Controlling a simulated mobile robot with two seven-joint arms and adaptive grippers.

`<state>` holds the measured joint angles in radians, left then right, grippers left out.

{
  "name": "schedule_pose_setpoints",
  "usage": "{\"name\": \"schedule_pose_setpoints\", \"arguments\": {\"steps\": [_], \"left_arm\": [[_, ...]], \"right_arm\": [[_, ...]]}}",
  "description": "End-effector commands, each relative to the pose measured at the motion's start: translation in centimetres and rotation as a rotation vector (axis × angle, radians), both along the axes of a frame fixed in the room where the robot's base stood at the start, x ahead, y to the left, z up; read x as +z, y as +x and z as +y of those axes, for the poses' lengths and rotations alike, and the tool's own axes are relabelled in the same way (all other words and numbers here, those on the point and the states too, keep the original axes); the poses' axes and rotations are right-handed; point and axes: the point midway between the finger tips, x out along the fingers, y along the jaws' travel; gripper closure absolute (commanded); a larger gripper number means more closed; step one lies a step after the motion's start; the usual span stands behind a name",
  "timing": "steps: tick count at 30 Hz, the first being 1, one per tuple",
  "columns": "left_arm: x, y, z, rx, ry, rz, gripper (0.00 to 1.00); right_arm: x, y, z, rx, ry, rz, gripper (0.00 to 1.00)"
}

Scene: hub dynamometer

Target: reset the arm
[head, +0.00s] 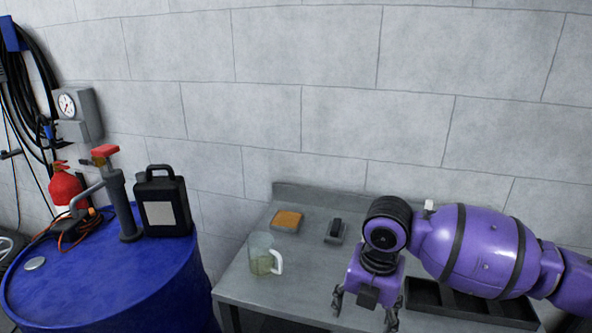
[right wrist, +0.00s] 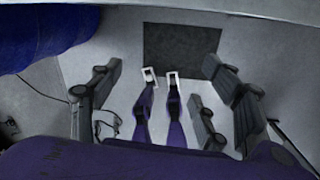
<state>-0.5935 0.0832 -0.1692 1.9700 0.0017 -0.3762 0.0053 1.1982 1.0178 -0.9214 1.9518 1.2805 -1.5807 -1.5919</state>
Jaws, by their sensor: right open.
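My right arm (head: 470,250) reaches in from the right in the head view, purple with dark bands. Its right gripper (head: 365,307) points down over the front part of the grey bench (head: 255,290), open, with its fingers apart. In the right wrist view the open right gripper (right wrist: 165,95) shows dark fingers at left and right, with no object clearly held between them. My left gripper is in neither view.
On the bench are a clear jug (head: 262,256), an orange sponge-like pad (head: 287,219), a small dark block (head: 336,230) and a dark tray (head: 460,303). A blue drum (head: 110,285) at left carries a black canister (head: 167,205) and a hand pump (head: 121,205).

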Motion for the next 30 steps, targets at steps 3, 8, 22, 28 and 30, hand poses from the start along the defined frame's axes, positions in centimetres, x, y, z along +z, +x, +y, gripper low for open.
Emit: {"name": "schedule_pose_setpoints", "arguments": {"steps": [3, 8, 22, 28, 30], "left_arm": [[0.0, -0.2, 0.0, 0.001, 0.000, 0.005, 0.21], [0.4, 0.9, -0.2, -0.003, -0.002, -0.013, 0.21], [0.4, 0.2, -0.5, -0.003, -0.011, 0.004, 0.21], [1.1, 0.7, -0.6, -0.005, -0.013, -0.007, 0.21], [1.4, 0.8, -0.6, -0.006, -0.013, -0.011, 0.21]], "right_arm": [[1.3, 3.8, 1.9, -0.195, 0.103, -0.137, 0.30], [2.8, 7.6, 6.1, -0.422, 0.324, -0.269, 0.30], [-2.1, 7.7, 12.5, -1.204, 1.107, -0.161, 0.30], [-7.2, 3.8, 8.7, -1.572, 1.328, -0.074, 0.30], [-9.4, 1.7, 6.7, -1.696, 1.370, -0.062, 0.30]]}}
